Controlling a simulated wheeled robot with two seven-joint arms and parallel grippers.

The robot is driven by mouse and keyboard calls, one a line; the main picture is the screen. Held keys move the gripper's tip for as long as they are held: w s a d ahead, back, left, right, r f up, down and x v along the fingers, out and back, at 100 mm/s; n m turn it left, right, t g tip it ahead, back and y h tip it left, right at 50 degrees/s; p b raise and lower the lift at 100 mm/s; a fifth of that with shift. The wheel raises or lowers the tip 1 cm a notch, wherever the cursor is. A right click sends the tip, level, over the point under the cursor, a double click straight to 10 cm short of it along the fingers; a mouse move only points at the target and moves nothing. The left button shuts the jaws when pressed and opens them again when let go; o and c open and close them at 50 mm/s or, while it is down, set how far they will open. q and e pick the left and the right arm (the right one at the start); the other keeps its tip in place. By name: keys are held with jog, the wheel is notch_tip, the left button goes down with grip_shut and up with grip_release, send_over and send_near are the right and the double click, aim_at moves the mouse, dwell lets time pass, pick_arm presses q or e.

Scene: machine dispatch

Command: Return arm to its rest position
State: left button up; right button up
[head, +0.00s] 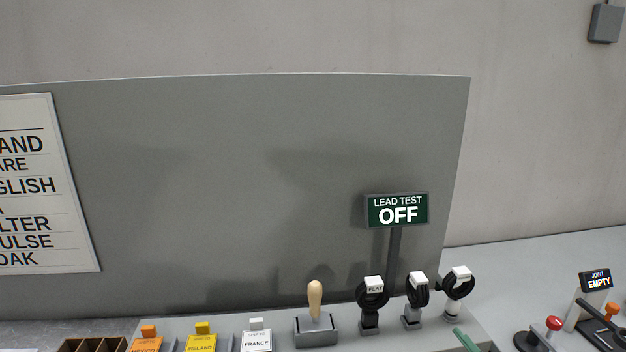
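Neither of my grippers nor my arms shows in the head view. Whether they are open or shut, and what they hold, cannot be seen.
A grey bench (285,326) carries a wooden-handled stamp (315,303), a coil tagged FLAT (372,300) and a FRANCE block (257,340). A LEAD TEST OFF sign (397,210) rises before a grey panel (200,180). Right, a JOINT EMPTY sign (595,280) stands near a red knob (554,323).

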jog(key=s+f+m+g, duration=0.1)
jog(key=s+f, duration=0.1)
jog(key=s+d+f+m+g, duration=0.1)
jog(key=s+f+g, duration=0.1)
jog(key=s+f, duration=0.1)
jog(key=s+d+f+m+g, duration=0.1)
jog(key=s+f+g, duration=0.1)
jog(key=f, duration=0.1)
jog(key=shift+s+d+f+h, duration=0.15)
jog(key=shift+d+h, duration=0.1)
jog(key=shift+h, duration=0.15)
jog(key=s+f+m+g, duration=0.3)
jog(key=s+f+g, duration=0.3)
jog(key=s, duration=0.7)
notch_tip(320, 180, down, 29)
jog(key=s+g+b, duration=0.2)
jog(key=b, duration=0.1)
jog(key=s+d+f+g+b, duration=0.1)
jog(key=s+d+f+b, duration=0.2)
jog(key=s+f, duration=1.3)
jog(key=shift+s+d+f+y, duration=0.2)
jog(key=shift+d+f+y, duration=0.1)
jog(key=shift+f, duration=0.35)
